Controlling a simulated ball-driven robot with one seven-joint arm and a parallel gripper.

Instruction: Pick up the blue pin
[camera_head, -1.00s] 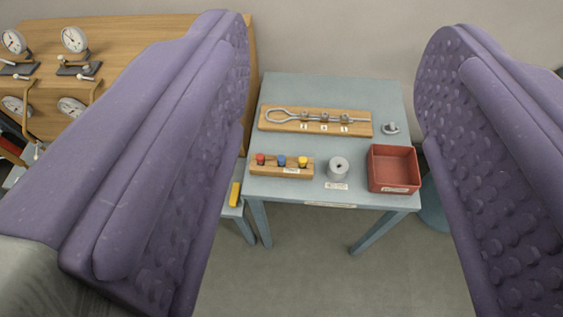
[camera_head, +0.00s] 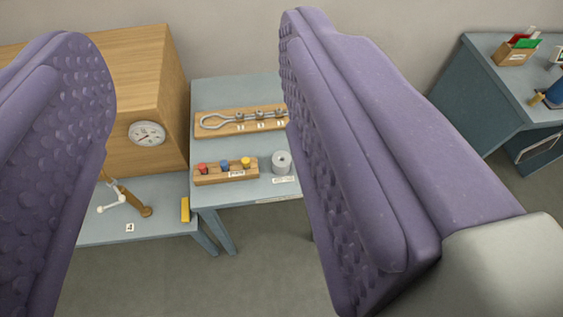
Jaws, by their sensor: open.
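The blue pin (camera_head: 224,165) stands in a wooden block (camera_head: 240,177), between a red pin (camera_head: 202,169) and a yellow pin (camera_head: 245,162). The block lies near the front edge of a grey-blue table (camera_head: 215,204). My gripper (camera_head: 197,85) shows as two large purple padded fingers, spread wide apart. It is open and empty. The blue pin shows in the gap between the fingers, well beyond them. The right finger hides the right part of the table.
A grey cylinder (camera_head: 282,163) stands right of the block. Behind lies a wooden board (camera_head: 222,128) with a metal loop. A wooden cabinet with a dial (camera_head: 147,134) and a yellow bar (camera_head: 185,210) are at left. Another table (camera_head: 480,75) stands at the far right.

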